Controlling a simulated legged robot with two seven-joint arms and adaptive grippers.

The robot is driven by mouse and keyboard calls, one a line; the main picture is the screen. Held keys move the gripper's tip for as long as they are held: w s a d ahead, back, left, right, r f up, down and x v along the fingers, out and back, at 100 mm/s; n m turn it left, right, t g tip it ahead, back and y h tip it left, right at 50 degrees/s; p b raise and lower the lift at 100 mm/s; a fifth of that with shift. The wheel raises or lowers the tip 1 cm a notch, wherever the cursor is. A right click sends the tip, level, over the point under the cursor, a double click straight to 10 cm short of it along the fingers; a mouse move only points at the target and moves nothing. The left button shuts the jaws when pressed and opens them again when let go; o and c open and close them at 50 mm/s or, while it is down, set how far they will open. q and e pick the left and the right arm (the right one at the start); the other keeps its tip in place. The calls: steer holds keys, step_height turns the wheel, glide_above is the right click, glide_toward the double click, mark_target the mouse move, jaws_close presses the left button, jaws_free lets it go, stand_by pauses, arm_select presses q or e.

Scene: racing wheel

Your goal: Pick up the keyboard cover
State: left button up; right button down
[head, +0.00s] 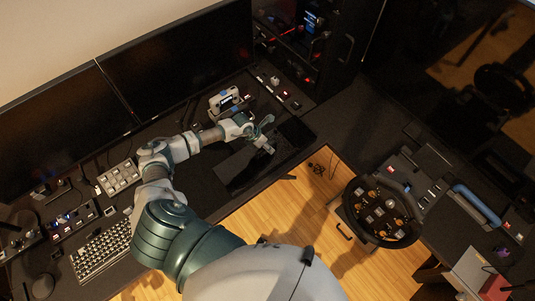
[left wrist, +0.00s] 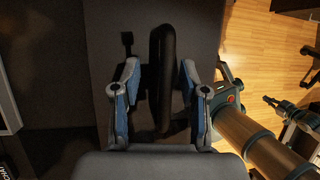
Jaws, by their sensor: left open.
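A long black object, which looks like the keyboard cover (head: 286,148), lies on the dark desk near its front edge in the head view. In the left wrist view the black cover (left wrist: 162,85) shows as a narrow, round-ended shape running lengthwise between the fingers. My left gripper (head: 268,134) is over it in the head view. In the left wrist view the gripper (left wrist: 160,67) is open, with a finger on each side of the cover and a gap on both sides.
A white keyboard (head: 102,249) and a white button pad (head: 119,177) lie on the desk at left. Large monitors (head: 180,62) stand behind. A steering wheel (head: 381,211) is at right. Wooden floor (head: 285,210) shows beyond the desk's front edge.

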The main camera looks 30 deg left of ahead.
arm_select(q)
steer(key=shift+w+d+f, duration=0.1)
steer(key=shift+d+f, duration=0.05)
steer(key=shift+f, duration=0.05)
steer(key=shift+d, duration=0.15)
steer(key=shift+d+r, duration=0.1)
steer(key=shift+c, duration=1.4)
jaws_close()
steer(key=shift+a+r, duration=0.1)
steer(key=shift+a, duration=0.1)
